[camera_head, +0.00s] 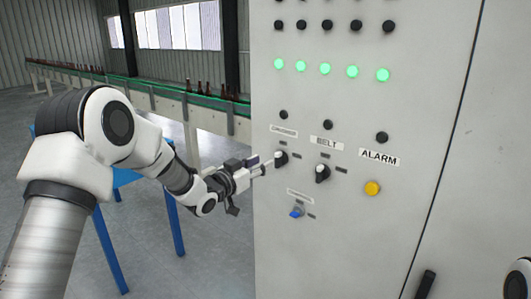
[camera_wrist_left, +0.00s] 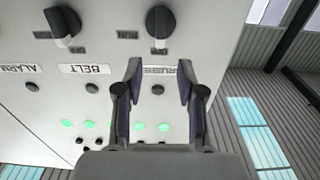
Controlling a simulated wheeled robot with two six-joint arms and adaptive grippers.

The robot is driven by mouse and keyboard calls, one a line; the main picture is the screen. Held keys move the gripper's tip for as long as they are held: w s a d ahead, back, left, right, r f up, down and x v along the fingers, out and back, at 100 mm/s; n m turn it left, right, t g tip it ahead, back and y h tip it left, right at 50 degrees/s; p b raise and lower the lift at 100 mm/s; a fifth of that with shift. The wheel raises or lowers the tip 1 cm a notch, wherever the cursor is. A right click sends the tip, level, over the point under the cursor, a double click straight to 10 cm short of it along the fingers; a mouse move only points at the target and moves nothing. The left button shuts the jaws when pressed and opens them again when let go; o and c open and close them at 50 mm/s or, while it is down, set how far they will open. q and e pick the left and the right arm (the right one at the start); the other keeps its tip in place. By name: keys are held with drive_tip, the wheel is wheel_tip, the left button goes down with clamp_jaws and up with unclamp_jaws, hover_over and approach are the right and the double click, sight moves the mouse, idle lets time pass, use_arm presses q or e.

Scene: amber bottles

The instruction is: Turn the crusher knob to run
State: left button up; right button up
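The crusher knob (camera_head: 281,158) is a black rotary knob on the grey control panel (camera_head: 440,60), below a label I read as CRUSHER. In the left wrist view, turned upside down, the crusher knob (camera_wrist_left: 159,22) sits just beyond the fingertips, about centred between them. My left gripper (camera_head: 262,168) reaches in from the left close to the knob. In the left wrist view my left gripper (camera_wrist_left: 159,70) has its two fingers spread apart with nothing between them. The fingers partly cover the crusher label (camera_wrist_left: 160,70). My right gripper does not show.
The belt knob (camera_head: 322,173) is right of the crusher knob. A yellow button (camera_head: 372,188) sits under the alarm label, and a blue switch (camera_head: 296,212) sits below. Green lamps (camera_head: 325,69) are lit above. A conveyor with bottles (camera_head: 200,88) and a blue-legged table (camera_head: 110,250) stand left.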

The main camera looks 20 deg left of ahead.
sight(276, 156)
use_arm(q)
drive_tip(key=p+x, duration=0.2)
drive_tip(key=x, duration=0.3)
drive_tip(key=shift+w, duration=0.2)
drive_tip(key=shift+w+d+p, duration=0.25)
drive_tip(key=shift+w+p, duration=0.2)
drive_tip(key=shift+w+f, duration=0.1)
drive_tip(key=shift+f, duration=0.05)
clamp_jaws()
